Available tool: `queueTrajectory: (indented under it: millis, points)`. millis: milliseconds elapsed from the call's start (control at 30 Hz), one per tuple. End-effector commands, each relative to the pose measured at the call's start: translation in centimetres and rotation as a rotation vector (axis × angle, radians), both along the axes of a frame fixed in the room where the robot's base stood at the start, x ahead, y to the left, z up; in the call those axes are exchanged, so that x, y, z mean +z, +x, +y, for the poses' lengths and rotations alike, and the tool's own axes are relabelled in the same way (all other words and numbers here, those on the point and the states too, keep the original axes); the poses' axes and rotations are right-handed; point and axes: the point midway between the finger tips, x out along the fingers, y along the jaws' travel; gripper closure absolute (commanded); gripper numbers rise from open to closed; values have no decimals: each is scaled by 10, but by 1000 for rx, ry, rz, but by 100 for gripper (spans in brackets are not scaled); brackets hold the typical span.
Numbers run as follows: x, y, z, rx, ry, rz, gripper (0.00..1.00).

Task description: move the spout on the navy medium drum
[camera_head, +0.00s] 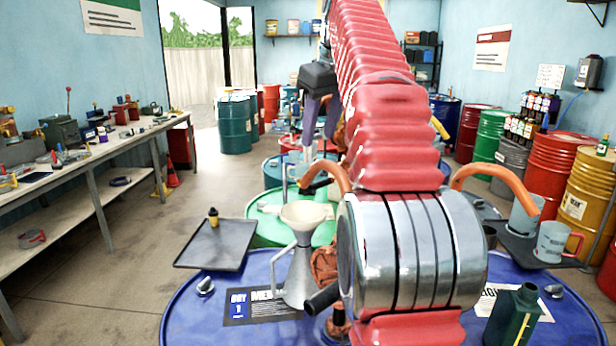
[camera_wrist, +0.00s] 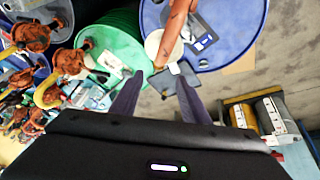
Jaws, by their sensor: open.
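A blue drum with a label also shows in the wrist view (camera_wrist: 240,40). On the navy drum stands a grey conical vessel (camera_head: 296,275) with a cream bowl-shaped top (camera_head: 305,214). A short dark tube (camera_head: 322,298), possibly the spout, shows beside its base, partly behind my arm; I cannot tell for sure. My gripper (camera_head: 318,138) is open, fingers down, beyond and above the navy drum. In the wrist view nothing is clearly held between its fingertips (camera_wrist: 160,78).
A dark tray (camera_head: 215,246) with a small bottle sits left of the vessel. A green drum (camera_head: 262,228) stands behind. A dark green can (camera_head: 512,318) stands at front right, and jugs (camera_head: 553,240) stand behind it. The floor (camera_head: 120,265) left of the drums is clear.

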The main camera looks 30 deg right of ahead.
Motion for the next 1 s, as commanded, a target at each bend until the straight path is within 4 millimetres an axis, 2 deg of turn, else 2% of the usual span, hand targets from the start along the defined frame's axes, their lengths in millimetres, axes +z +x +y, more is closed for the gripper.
queueTrajectory:
  millis: [167,367,667,1000]
  points:
    - [-4,2,0,0,1,1,58]
    - [-19,8,-1,-1,0,1,58]
    - [-54,22,-4,0,1,2,58]
    - [-102,43,-8,-1,1,3,58]
